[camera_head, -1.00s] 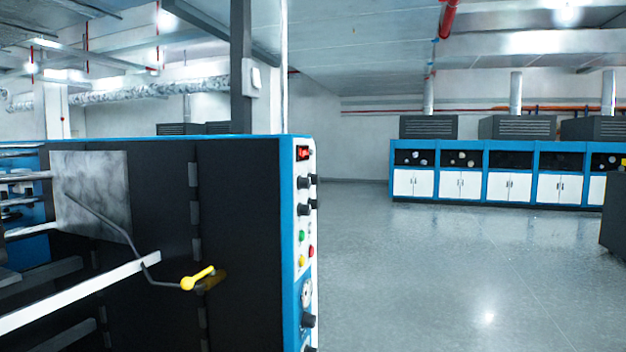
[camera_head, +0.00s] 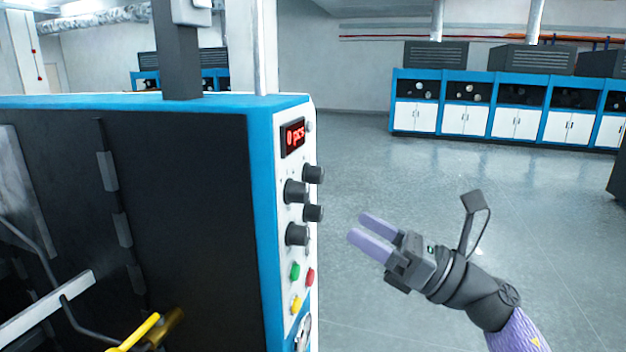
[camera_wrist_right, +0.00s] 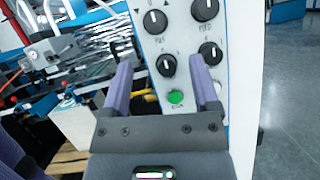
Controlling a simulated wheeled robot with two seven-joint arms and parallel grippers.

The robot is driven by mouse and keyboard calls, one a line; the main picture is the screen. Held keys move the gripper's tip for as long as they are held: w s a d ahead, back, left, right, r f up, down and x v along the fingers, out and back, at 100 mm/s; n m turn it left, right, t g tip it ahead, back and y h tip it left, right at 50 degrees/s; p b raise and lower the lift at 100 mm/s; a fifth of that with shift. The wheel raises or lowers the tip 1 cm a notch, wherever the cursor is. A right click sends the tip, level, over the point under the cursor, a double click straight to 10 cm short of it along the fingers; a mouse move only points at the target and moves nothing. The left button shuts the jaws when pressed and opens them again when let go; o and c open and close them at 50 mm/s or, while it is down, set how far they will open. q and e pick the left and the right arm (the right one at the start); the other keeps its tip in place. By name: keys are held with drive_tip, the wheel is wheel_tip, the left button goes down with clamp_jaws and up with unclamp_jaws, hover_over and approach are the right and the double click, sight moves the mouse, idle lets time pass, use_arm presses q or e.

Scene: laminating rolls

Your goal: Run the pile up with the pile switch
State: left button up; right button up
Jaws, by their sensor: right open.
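The machine's control panel (camera_head: 298,220) is a white strip with a blue edge, on the end of a dark cabinet. It has a red display (camera_head: 293,136) reading "0 pcs" and several black knobs (camera_head: 296,192). Below them are a green button (camera_head: 295,271), a red button (camera_head: 309,278) and a yellow button (camera_head: 296,304). I cannot tell which control is the pile switch. My right gripper (camera_head: 357,227) is open and empty, right of the panel and apart from it. In the right wrist view, its fingers (camera_wrist_right: 160,62) frame a knob (camera_wrist_right: 166,66) and the green button (camera_wrist_right: 176,97). My left gripper is out of view.
A yellow-handled crank (camera_head: 138,334) sticks out at the cabinet's lower left. A dark post (camera_head: 177,55) stands on the cabinet top. Blue and white units (camera_head: 500,110) line the far wall. The grey floor (camera_head: 450,185) between is clear.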

sight(307, 197)
drive_tip(key=a, duration=0.1)
drive_tip(key=a+r+p, duration=0.1)
drive_tip(key=a+r, duration=0.1)
drive_tip(key=shift+w+a+r, duration=0.2)
drive_tip(key=shift+w+a, duration=0.05)
drive_tip(key=shift+a, duration=0.1)
drive_tip(key=x, duration=0.1)
drive_tip(key=p+x, duration=0.1)
drive_tip(key=x, duration=0.1)
drive_tip(key=shift+w+a+f, duration=0.15)
drive_tip(key=shift+w, duration=0.15)
drive_tip(key=shift+w+a, duration=0.15)
drive_tip(key=shift+a, duration=0.3)
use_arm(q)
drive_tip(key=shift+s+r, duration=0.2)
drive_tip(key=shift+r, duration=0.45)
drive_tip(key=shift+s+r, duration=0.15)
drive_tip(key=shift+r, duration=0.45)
use_arm(e)
drive_tip(key=shift+c, duration=0.7)
clamp_jaws()
